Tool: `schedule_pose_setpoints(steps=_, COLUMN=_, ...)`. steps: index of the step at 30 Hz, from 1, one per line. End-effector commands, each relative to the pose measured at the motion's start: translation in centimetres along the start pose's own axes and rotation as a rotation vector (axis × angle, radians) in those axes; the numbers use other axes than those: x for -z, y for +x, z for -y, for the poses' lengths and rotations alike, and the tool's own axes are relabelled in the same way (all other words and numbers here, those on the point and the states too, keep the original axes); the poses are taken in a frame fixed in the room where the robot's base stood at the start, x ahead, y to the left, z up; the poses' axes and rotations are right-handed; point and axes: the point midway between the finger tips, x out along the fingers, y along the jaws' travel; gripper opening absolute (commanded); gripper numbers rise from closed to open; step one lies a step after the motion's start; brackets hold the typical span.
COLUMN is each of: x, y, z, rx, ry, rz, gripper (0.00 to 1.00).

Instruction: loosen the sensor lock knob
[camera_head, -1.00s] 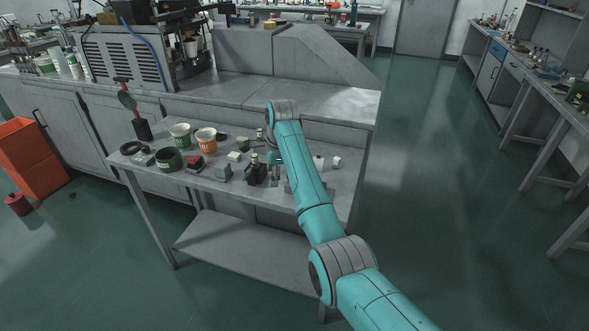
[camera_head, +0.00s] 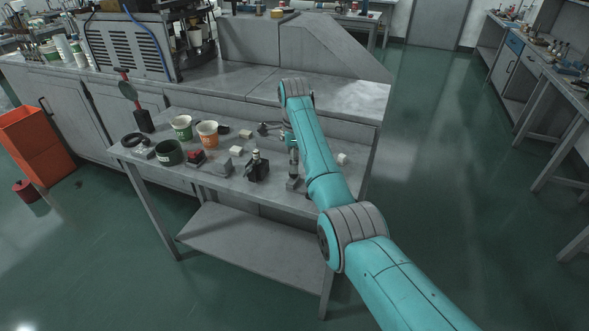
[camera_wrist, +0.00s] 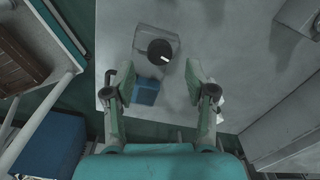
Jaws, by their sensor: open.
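A round black knob (camera_wrist: 161,50) with a white mark on top sits on a grey block (camera_wrist: 146,38) in the wrist view. It lies ahead of my gripper (camera_wrist: 160,72), roughly centred between the two fingers. The fingers are spread wide and empty, apart from the knob in the picture. A blue block (camera_wrist: 146,92) lies between the fingers in the picture, nearer the left one. In the head view my forearm hides much of the gripper, and I cannot clearly pick out the knob there.
The grey table (camera_head: 225,187) carries a green-and-white cup (camera_head: 182,128), an orange cup (camera_head: 208,134), a dark bowl (camera_head: 168,152), a black device (camera_head: 257,168) and small blocks. A grey counter (camera_head: 235,90) stands behind. Open floor (camera_head: 440,130) lies to the right.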

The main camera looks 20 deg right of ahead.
Motion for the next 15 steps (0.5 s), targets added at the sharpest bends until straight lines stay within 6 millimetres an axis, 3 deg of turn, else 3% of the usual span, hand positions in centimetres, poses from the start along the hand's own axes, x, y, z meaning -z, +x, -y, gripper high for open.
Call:
schedule_pose_setpoints(steps=6, x=0.0, y=2.7, z=0.0, rx=-0.001, ry=0.000, rz=0.000, gripper=0.56)
schedule_pose_setpoints(steps=15, x=0.0, y=3.5, z=0.0, rx=0.001, ry=-0.001, rz=0.001, gripper=0.56)
